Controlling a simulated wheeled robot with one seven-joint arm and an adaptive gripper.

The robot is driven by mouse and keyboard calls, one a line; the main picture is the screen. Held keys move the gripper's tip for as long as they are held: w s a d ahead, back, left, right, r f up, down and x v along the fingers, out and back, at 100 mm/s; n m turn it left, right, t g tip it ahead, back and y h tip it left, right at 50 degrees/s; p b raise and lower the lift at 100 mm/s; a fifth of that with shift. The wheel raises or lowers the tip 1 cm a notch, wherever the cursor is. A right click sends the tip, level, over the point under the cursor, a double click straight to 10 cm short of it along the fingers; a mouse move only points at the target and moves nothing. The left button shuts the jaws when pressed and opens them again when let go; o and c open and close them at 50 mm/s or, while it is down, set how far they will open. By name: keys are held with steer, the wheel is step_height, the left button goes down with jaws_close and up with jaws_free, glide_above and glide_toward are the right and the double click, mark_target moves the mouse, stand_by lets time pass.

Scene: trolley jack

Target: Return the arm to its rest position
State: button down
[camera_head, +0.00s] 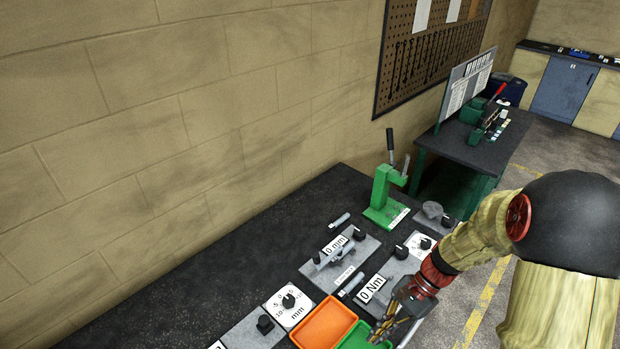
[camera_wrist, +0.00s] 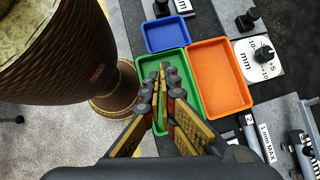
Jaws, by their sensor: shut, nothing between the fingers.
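My gripper (camera_head: 382,332) is at the bottom of the head view, low right of centre, with my arm reaching in from the right. It is over the near part of the bench, by the green tray (camera_head: 362,339). In the wrist view my gripper (camera_wrist: 163,72) points at the green tray (camera_wrist: 197,110), its fingertips drawn together with nothing between them. The fingers hide part of that tray. I cannot tell the exact height of the fingertips above it.
An orange tray (camera_head: 325,325) and a blue tray (camera_wrist: 168,36) adjoin the green one. Gauge plates with knobs, a dial (camera_head: 288,306) and a green press (camera_head: 384,195) stand on the dark bench (camera_head: 200,262) along the wall. Another bench (camera_head: 470,152) stands farther back.

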steer(key=s+d+r+n+t+h+b, duration=0.1)
steer(key=s+r+n+t+h+b, duration=0.5)
steer(key=r+n+b, duration=0.5)
steer(key=s+r+t+b, duration=0.1)
steer(key=s+t, duration=0.1)
steer(key=t, duration=0.1)
steer(key=shift+s+d+r+h, duration=0.2)
steer(key=shift+s+d+h, duration=0.1)
steer(key=shift+s+d, duration=0.1)
